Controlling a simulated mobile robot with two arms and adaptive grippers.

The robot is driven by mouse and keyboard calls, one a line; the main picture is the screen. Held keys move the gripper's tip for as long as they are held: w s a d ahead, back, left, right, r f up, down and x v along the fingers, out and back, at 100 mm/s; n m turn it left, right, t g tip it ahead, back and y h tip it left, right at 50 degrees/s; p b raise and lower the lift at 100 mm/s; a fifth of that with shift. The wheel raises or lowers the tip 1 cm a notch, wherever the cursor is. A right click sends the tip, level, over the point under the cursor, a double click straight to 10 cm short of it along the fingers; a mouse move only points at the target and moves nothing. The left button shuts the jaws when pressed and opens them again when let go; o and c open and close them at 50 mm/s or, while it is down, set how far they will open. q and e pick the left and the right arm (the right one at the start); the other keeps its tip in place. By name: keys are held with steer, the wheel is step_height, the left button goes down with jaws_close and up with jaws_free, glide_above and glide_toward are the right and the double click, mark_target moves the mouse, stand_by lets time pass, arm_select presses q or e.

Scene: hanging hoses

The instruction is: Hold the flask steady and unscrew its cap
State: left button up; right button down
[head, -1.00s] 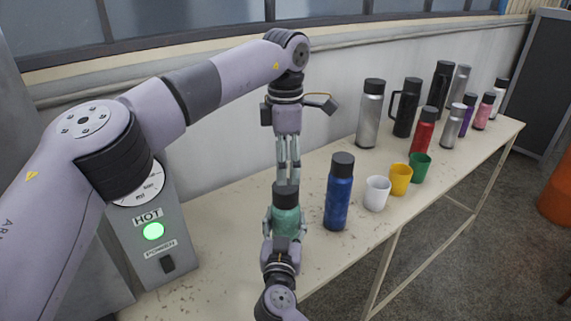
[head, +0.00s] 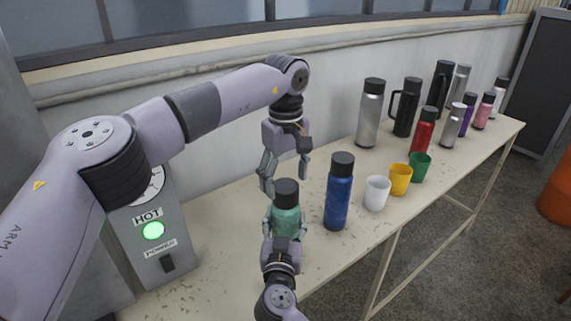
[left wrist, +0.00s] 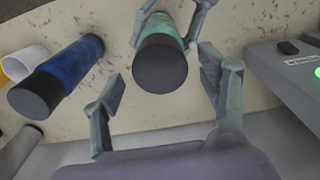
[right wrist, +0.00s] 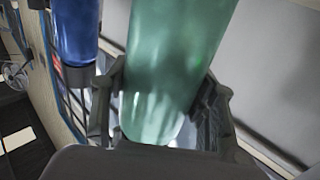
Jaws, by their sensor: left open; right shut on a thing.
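The green flask (head: 286,222) stands upright on the bench with its dark cap (head: 286,192) on top. My right gripper (head: 286,226) comes in from the front and is shut around the flask's body; the right wrist view shows its fingers on both sides of the green body (right wrist: 170,70). My left gripper (head: 283,176) is above and just behind the cap, open and empty. In the left wrist view the cap (left wrist: 160,64) lies beyond and between the spread fingers (left wrist: 162,110), apart from them.
A blue flask (head: 338,195) stands close to the right of the green one. White, yellow and green cups and several other flasks stand further right along the bench. A grey machine (head: 165,230) labelled HOT, with a lit green button, is at the left.

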mark_target(285, 186)
arm_select(q)
steer(key=shift+f, duration=1.95)
steer(key=shift+c, duration=0.4)
